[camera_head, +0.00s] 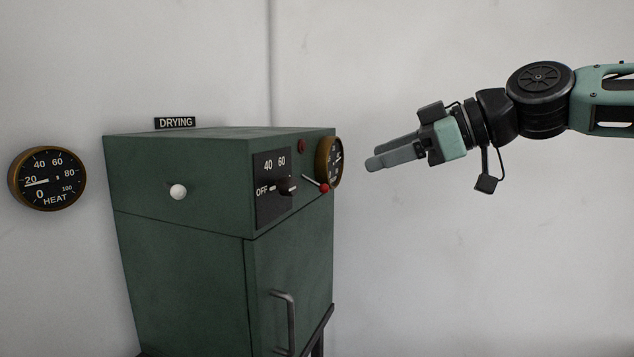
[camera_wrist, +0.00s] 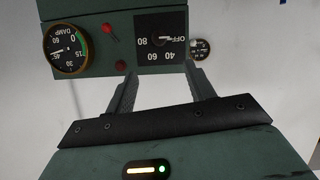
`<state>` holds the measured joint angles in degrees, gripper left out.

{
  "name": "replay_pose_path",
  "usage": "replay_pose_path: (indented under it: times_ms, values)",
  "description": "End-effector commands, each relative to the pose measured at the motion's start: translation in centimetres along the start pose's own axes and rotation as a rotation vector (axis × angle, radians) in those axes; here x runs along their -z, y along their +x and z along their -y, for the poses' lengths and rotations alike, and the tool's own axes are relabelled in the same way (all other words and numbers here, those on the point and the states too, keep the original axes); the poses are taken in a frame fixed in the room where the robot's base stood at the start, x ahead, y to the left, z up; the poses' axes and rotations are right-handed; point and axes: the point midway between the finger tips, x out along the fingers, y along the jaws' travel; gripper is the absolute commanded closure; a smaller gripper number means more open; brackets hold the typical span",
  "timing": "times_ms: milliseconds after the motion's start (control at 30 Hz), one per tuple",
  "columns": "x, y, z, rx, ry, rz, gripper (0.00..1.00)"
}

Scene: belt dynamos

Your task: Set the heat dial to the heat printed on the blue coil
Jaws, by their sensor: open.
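The heat dial plate (camera_head: 262,205) is a black panel on the front of a green cabinet, marked OFF, 40 and 60. Its dark knob (camera_head: 287,186) has a white mark toward OFF. In the wrist view the plate (camera_wrist: 148,52) is upside down and also shows 80, with the white mark of the knob (camera_wrist: 157,41) toward OFF. My gripper (camera_head: 372,162) is open and empty, to the right of the cabinet and apart from it. In the wrist view its fingers (camera_wrist: 162,78) point toward the cabinet front. The blue coil is in neither view.
The green cabinet (camera_head: 180,270) has a door handle (camera_head: 285,320), a white knob (camera_head: 178,191), a red-ball lever (camera_head: 324,187) and a DRYING sign (camera_head: 175,123). A wall HEAT gauge (camera_head: 47,178) reads slightly under 20. A DAMP gauge (camera_wrist: 66,48) is beside the lever. Space around my gripper is clear.

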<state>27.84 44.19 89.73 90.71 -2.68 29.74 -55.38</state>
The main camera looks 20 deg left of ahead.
Motion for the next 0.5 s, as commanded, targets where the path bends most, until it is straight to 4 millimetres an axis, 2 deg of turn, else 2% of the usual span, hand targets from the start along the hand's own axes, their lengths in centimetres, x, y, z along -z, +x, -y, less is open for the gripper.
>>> replay_pose_path:
  times_ms: [167,500]
  values:
    - [0.4,1.2,-0.2,-0.001,-0.003,-0.008,0.46]
    - [0.7,7.7,-0.1,0.003,-0.003,-0.006,0.46]
